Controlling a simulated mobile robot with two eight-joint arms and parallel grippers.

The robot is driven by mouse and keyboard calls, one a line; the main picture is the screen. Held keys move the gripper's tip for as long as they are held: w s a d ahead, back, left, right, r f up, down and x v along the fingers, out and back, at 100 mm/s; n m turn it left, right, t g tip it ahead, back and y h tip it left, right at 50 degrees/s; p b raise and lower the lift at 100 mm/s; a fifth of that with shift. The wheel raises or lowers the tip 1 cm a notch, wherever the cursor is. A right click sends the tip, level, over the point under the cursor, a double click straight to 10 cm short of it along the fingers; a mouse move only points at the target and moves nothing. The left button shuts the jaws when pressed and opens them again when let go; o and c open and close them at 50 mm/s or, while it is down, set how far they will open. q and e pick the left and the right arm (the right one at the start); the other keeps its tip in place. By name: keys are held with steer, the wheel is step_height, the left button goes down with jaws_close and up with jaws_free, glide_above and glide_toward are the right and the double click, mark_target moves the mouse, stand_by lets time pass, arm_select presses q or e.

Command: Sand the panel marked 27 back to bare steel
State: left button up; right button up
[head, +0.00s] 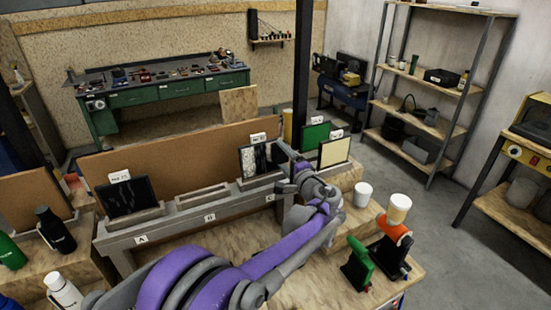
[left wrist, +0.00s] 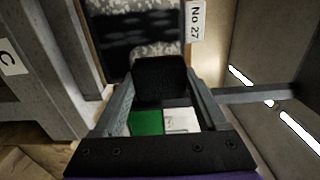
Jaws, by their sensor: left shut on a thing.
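The panel tagged No 27 (left wrist: 130,38) fills the top of the left wrist view. It has dark patches and light, speckled grey areas. My left gripper (left wrist: 160,88) is shut on a dark block (left wrist: 160,78). The block is in front of the panel's lower part; I cannot tell whether they touch. In the head view my left gripper (head: 284,157) is at the panel's right side, its fingers small and unclear. My right gripper is not in view.
The grey rack (head: 175,222) carries a black panel (head: 130,196) at left. A green panel (head: 315,137) and a cream panel (head: 334,151) stand to the right. A white cup (head: 362,195), a green-and-black item (head: 358,264) and an orange-topped item (head: 394,229) are at front right.

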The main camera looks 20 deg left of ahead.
arm_select(q)
steer(key=shift+w+d, duration=0.15)
steer(key=shift+w, duration=0.05)
steer(key=shift+v, duration=3)
steer(key=v, duration=0.3)
steer(key=shift+f, duration=0.1)
